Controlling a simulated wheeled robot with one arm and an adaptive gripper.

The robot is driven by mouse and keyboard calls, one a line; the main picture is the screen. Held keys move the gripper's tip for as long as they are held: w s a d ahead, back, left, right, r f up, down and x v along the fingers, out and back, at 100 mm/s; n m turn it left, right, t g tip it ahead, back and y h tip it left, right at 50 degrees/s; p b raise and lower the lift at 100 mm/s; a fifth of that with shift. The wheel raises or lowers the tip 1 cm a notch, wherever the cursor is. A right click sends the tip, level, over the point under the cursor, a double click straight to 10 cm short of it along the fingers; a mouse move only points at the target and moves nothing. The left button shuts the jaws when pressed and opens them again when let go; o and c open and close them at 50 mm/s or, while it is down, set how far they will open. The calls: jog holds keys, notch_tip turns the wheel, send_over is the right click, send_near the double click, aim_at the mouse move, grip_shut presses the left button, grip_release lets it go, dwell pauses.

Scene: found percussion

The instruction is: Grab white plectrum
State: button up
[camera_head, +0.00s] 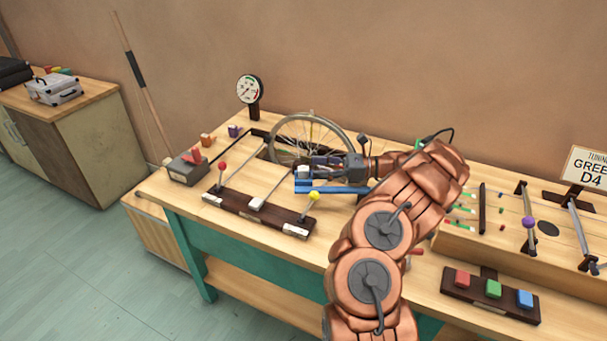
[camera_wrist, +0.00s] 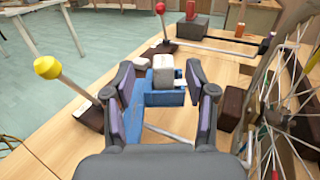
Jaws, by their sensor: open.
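The white plectrum appears to be the small off-white block in the wrist view (camera_wrist: 163,66); it also shows in the head view (camera_head: 302,171). It sits at the end of a blue holder (camera_wrist: 165,98), which also shows in the head view (camera_head: 330,189). My gripper (camera_wrist: 160,76) is open, its fingers on either side of the block and the blue holder. In the head view my gripper (camera_head: 314,172) reaches in from the right, level with the block. The gap on the left of the block is wider. I cannot tell whether either finger touches it.
A spoked wheel (camera_head: 312,138) stands close behind my gripper. In front lies a dark wooden bar (camera_head: 258,217) with a yellow-knobbed lever (camera_head: 313,196), a red-knobbed lever (camera_head: 222,166) and another pale block (camera_head: 257,204). A gauge (camera_head: 250,90) stands at the back.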

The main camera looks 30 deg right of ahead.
aim_at(303, 168)
jog(key=x, duration=0.3)
jog(key=p+x, duration=0.1)
jog(key=x, duration=0.1)
jog(key=shift+w+d+f, duration=0.1)
jog(key=shift+d+f, duration=0.05)
jog(key=shift+f, duration=0.15)
jog(key=shift+c, duration=0.4)
grip_shut()
